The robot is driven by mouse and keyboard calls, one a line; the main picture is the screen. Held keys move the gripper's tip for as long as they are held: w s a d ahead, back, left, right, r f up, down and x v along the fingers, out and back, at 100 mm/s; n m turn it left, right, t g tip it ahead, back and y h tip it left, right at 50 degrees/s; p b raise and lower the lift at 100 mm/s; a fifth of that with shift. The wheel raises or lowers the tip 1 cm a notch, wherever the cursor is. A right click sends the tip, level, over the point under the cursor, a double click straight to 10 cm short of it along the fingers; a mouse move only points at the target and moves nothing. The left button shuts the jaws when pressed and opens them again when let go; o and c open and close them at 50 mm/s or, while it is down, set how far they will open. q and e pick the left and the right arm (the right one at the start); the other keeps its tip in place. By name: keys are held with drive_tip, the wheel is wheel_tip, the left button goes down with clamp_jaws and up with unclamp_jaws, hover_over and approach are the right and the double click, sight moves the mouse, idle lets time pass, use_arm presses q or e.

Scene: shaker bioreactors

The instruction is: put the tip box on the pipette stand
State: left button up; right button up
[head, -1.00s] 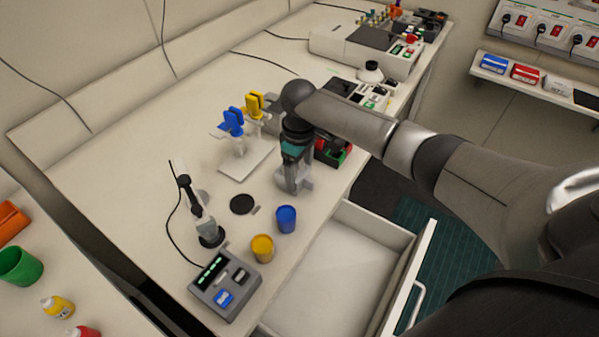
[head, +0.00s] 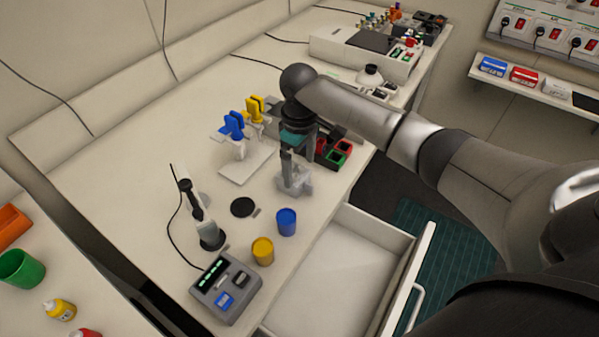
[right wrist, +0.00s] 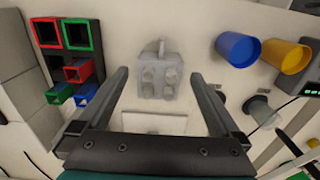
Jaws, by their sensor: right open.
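A pale grey, translucent blocky item with several round knobs, apparently the tip box (head: 302,183), stands on the bench by its front edge. It also shows in the right wrist view (right wrist: 160,78). The pipette stand (head: 246,166) has a flat white base and holds a blue and a yellow pipette, left of the item. Its pale base seems to show low in the right wrist view (right wrist: 154,123). My right gripper (head: 291,172) is open above the item. In the right wrist view its fingers (right wrist: 158,75) point to either side of the item, apparently not touching it. My left gripper is not in view.
A blue cup (head: 286,222) and a yellow cup (head: 262,251) stand near the front edge. Red and green square holders (head: 336,153) stand beyond my right gripper. An open drawer (head: 340,270) juts out below. A grey device (head: 225,289) sits at the near end.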

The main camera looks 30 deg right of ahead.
sight(300, 176)
wheel_tip(300, 176, up, 8)
drive_tip(key=shift+p, duration=0.35)
idle(0.4)
